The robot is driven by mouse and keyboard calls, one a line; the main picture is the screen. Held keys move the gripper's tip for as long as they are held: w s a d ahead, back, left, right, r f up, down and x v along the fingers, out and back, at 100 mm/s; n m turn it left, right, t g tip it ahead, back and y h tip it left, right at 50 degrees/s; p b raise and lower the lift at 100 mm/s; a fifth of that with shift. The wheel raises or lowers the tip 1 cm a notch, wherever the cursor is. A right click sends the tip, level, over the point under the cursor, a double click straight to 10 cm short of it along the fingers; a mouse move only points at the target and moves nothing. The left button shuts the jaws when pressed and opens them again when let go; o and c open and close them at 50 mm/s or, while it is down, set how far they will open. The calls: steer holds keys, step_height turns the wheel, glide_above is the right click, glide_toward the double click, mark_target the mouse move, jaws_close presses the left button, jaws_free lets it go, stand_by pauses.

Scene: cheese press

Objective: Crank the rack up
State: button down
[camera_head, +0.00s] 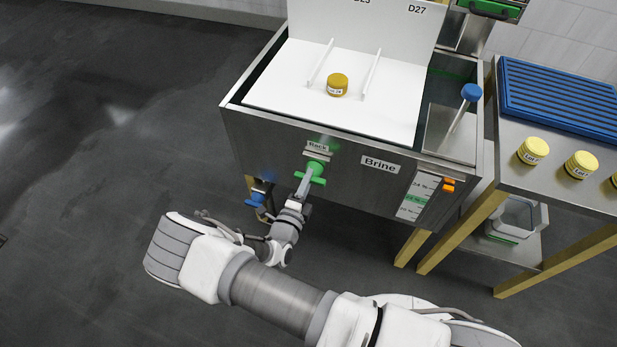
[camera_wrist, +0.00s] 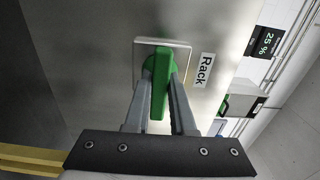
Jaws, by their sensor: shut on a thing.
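The green rack crank (camera_head: 316,169) is on the front of the steel brine tank, just under the "Rack" label (camera_head: 318,147). My gripper (camera_head: 304,186) is shut on it from the front. In the wrist view the green crank (camera_wrist: 158,90) stands between my two fingers (camera_wrist: 160,88), in front of a pale square plate. The rack (camera_head: 270,81) is a white board in the top of the tank (camera_head: 260,150). A yellow labelled cheese (camera_head: 337,84) stands on it between two white rods.
A blue tap (camera_head: 257,198) is low on the tank front, left of my gripper. A scale with an orange marker (camera_head: 448,185) is at the tank's right. A steel table (camera_head: 506,174) with yellow cheeses and a blue slatted mat (camera_head: 560,98) stands at right. The floor at left is clear.

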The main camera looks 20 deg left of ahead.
stand_by(0.3)
steer(key=c, duration=0.8)
jaws_free()
steer(key=shift+o, duration=0.2)
steer(key=s+a+p, duration=0.1)
steer(key=s+p, duration=0.1)
steer(key=s, duration=1.5)
steer(key=shift+s+a, duration=0.2)
steer(key=shift+s, duration=0.05)
